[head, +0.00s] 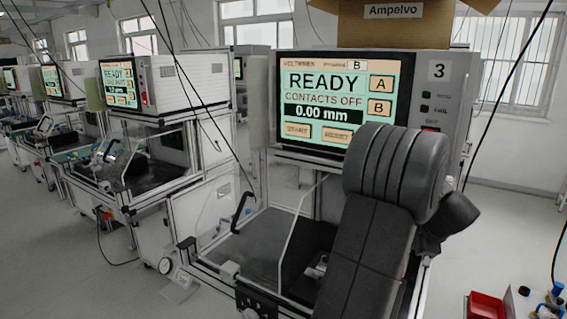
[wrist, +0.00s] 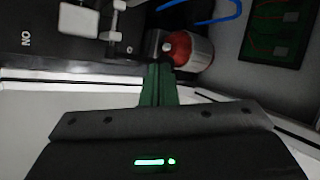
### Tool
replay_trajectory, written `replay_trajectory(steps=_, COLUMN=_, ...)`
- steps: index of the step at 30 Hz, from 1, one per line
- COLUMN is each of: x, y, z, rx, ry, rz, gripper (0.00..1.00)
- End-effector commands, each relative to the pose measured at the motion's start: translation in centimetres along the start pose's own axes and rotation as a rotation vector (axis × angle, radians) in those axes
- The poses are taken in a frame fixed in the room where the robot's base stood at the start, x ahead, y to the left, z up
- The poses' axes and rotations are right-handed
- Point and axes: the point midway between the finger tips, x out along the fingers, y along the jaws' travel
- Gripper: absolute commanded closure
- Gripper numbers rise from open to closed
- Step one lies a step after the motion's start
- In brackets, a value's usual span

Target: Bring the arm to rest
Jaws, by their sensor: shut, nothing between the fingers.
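My arm shows large and dark at the right of centre in the head view, in front of the test station (head: 300,225) marked 3. My gripper (wrist: 158,75) shows in the wrist view, with its green fingers together and nothing between them. A round part with a reddish-copper face and a pale metal side (wrist: 190,50) is just beyond and right of the fingertips. I cannot tell whether the fingers touch it. The gripper is hidden from the head view behind my arm or the station.
The station's screen (head: 340,100) reads READY, CONTACTS OFF, 0.00 mm. A cardboard box (head: 395,30) sits on top. A clear panel (head: 303,235) stands left of my arm. A red bin (head: 486,307) is at lower right. A green circuit board (wrist: 275,30) and blue cable (wrist: 215,18) lie near the gripper.

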Motion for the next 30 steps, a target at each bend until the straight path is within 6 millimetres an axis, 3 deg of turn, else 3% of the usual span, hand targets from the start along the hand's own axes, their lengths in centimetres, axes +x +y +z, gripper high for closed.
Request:
replay_trajectory(steps=4, x=0.0, y=1.1, z=0.4, rx=-0.010, ry=0.007, rz=-0.023, gripper=1.00)
replay_trajectory(steps=30, x=-1.1, y=3.4, z=1.5, rx=-0.110, ry=0.075, rz=-0.251, gripper=1.00)
